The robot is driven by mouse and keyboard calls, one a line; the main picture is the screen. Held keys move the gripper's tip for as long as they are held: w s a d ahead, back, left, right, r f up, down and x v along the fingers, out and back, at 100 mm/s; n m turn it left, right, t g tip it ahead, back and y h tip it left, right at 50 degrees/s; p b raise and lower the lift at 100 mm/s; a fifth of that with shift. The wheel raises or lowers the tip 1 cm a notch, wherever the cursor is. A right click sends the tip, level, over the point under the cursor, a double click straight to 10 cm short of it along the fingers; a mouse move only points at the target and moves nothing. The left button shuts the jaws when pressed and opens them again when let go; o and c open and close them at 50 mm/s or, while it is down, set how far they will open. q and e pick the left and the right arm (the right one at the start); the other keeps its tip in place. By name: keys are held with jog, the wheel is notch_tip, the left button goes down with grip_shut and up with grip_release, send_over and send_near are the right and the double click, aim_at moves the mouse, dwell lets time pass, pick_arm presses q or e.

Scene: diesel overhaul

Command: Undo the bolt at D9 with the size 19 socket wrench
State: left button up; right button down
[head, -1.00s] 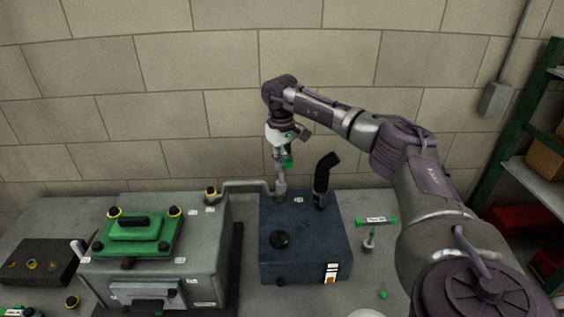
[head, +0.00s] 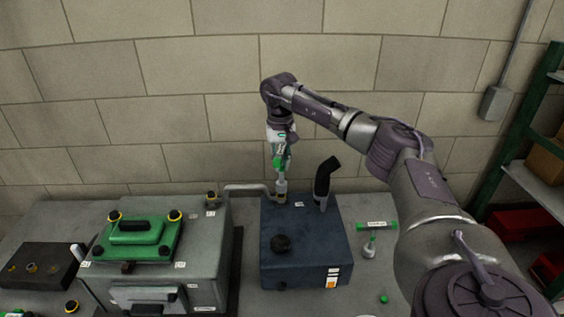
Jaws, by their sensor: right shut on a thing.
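My right gripper (head: 281,158) is shut on the socket wrench (head: 281,186), which has a green part at the jaws and a metal socket end pointing down. The socket end is over the back left corner of the dark blue box (head: 305,255), where the metal pipe (head: 248,188) meets it. The bolt under the socket is hidden, and I cannot read its label. A yellow-ringed bolt (head: 211,197) stands at the pipe's other end on the grey engine block (head: 205,250). My left gripper is not in view.
A black bent pipe (head: 325,180) rises close to the right of the wrench. The green cover (head: 140,237) sits on the grey block. A dark tray (head: 38,268) lies at the left.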

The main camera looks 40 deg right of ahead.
jog(key=m, duration=0.7)
jog(key=shift+w, duration=0.15)
jog(key=m, duration=0.7)
jog(key=shift+w, duration=0.15)
jog(key=m, duration=0.6)
jog(key=shift+w+m+y, duration=0.1)
jog(key=shift+m+y, duration=0.2)
jog(key=m, duration=0.6)
jog(key=shift+w+m, duration=0.15)
jog(key=shift+m, duration=0.15)
